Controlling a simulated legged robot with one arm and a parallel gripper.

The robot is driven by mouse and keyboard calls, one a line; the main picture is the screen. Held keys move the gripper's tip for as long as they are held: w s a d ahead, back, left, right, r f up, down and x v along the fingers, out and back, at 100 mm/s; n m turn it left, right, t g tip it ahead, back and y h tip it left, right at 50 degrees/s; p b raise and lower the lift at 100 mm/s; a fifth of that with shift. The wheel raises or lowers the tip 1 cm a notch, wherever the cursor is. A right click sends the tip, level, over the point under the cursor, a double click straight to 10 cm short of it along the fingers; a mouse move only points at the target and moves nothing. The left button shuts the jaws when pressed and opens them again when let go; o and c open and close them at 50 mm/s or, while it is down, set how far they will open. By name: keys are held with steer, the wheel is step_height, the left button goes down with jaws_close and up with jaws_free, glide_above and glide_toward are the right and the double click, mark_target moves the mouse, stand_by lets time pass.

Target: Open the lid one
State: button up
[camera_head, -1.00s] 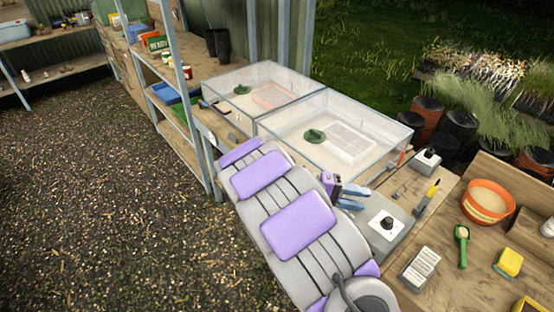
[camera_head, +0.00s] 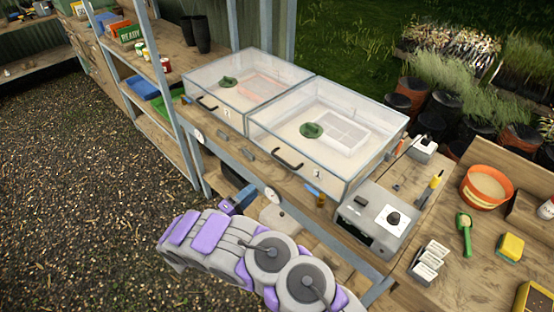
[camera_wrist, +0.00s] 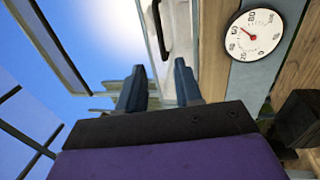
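Two clear boxes with transparent lids stand side by side on the wooden bench. The left lid (camera_head: 245,72) and the right lid (camera_head: 330,108) both look closed. Each box has a dark front handle, one on the left box (camera_head: 207,104) and one on the right box (camera_head: 286,160). Small number tags are too small to read. My gripper (camera_head: 240,197) is low in front of the bench, apart from both handles. In the wrist view its two blue fingers (camera_wrist: 158,88) are apart with nothing between them. A handle (camera_wrist: 157,25) shows beyond them, beside a round dial (camera_wrist: 254,35).
Two dials sit on the bench front, a left dial (camera_head: 197,135) and a right dial (camera_head: 272,196). A grey control box (camera_head: 376,222) with a black knob stands to the right. A shelf post (camera_head: 165,90) rises on the left. The gravel floor (camera_head: 80,190) is clear.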

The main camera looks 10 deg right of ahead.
mark_target(284, 162)
steer(key=b+x, duration=0.3)
steer(key=x, duration=1.4)
steer(key=shift+f, duration=0.1)
steer(key=shift+w+d, duration=0.1)
steer(key=shift+w, duration=0.1)
steer(key=shift+c, duration=0.2)
jaws_close()
